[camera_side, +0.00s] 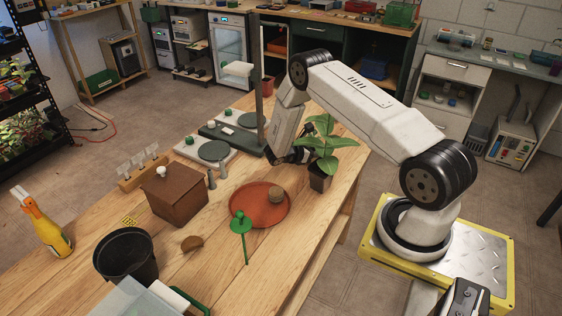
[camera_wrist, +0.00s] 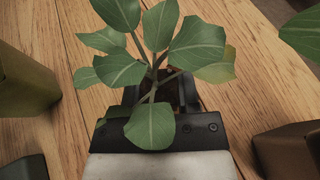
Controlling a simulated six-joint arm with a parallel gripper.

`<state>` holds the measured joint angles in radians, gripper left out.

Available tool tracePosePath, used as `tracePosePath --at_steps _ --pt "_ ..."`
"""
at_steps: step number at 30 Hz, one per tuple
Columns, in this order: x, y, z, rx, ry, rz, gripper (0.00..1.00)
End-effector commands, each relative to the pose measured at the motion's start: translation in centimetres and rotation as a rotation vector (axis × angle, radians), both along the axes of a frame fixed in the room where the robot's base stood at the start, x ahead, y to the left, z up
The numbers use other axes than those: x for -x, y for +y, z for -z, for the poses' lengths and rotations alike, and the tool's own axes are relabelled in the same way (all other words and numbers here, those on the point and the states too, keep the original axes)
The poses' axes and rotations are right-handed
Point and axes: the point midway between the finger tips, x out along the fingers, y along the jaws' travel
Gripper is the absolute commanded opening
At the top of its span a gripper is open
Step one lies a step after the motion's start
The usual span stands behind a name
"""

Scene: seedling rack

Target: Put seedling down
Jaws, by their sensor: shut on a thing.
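The seedling (camera_wrist: 150,65) has broad green leaves and stands in a small dark pot, mostly hidden by leaves. In the wrist view the pot sits between the jaws of my gripper (camera_wrist: 160,105), which is shut on it. In the side view my gripper (camera_side: 296,156) is low over the far right part of the wooden bench. A leafy plant (camera_side: 343,143) in a dark square pot (camera_side: 320,178) shows just right of it. The leaves overlap there, and I cannot tell whether the held pot touches the bench.
In the wrist view a leaf (camera_wrist: 303,35) and a dark block (camera_wrist: 288,150) are at right, an olive block (camera_wrist: 25,85) at left. A terracotta saucer (camera_side: 245,211), brown box (camera_side: 173,195), post (camera_side: 259,100) and black pot (camera_side: 126,256) stand on the bench (camera_side: 210,265).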

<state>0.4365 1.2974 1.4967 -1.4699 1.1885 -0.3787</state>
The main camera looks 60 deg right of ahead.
Motion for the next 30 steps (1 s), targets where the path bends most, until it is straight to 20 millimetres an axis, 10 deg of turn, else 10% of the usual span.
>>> tracePosePath --at_steps 16,17,19,30 --pt "-0.01 0.01 0.82 0.0 0.0 0.0 0.0" --pt "-0.02 0.0 0.79 0.0 -0.001 -0.001 0.5" --pt "-0.02 0.01 0.77 0.0 -0.001 -0.001 0.72" --pt "-0.02 0.01 0.69 0.0 -0.001 -0.001 0.75"
